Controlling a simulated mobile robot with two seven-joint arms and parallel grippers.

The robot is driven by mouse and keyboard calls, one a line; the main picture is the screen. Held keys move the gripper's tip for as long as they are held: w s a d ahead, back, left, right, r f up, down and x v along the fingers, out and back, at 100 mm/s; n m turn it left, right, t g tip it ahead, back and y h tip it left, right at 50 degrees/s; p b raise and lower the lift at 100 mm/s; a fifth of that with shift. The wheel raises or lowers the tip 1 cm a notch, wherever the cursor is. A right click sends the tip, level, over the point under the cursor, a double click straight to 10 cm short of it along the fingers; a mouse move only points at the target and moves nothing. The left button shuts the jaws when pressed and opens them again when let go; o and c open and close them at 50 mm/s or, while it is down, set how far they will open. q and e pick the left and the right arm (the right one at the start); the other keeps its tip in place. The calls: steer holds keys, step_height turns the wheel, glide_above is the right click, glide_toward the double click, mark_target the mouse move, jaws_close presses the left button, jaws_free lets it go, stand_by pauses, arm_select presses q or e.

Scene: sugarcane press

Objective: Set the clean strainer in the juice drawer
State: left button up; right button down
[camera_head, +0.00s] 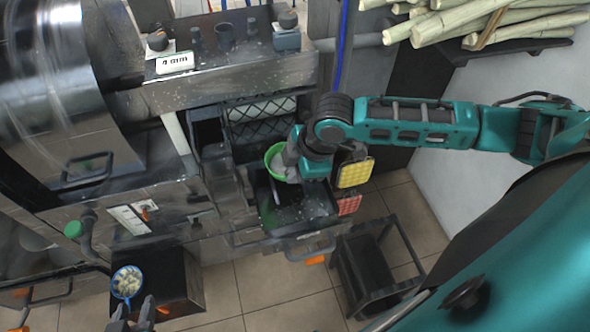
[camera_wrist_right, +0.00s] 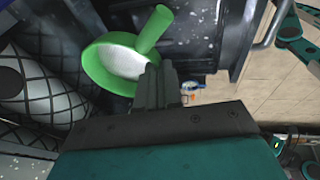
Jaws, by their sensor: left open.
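A green strainer (camera_head: 272,157) with a pale mesh bowl is at the left rear of the open juice drawer (camera_head: 318,203). In the right wrist view the strainer (camera_wrist_right: 118,62) is tilted, its handle pointing up and right. My right gripper (camera_head: 291,163) is over the drawer. Its fingers (camera_wrist_right: 160,84) are close together at the strainer's rim and seem shut on it; the exact contact is hidden. A blue strainer (camera_head: 127,283) full of pale bits is at the lower left.
A dark block (camera_head: 170,280) stands below the press, beside the blue strainer. A black stand (camera_head: 368,265) is on the floor right of the drawer. Yellow (camera_head: 355,173) and red (camera_head: 349,205) pads hang by my right gripper. Sugarcane stalks (camera_head: 470,20) lie at the upper right.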

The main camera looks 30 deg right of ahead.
steer(key=shift+f, duration=0.1)
steer(key=c, duration=1.7)
jaws_free()
steer(key=o, duration=0.4)
steer(key=p+v, duration=0.2)
steer(key=v, duration=1)
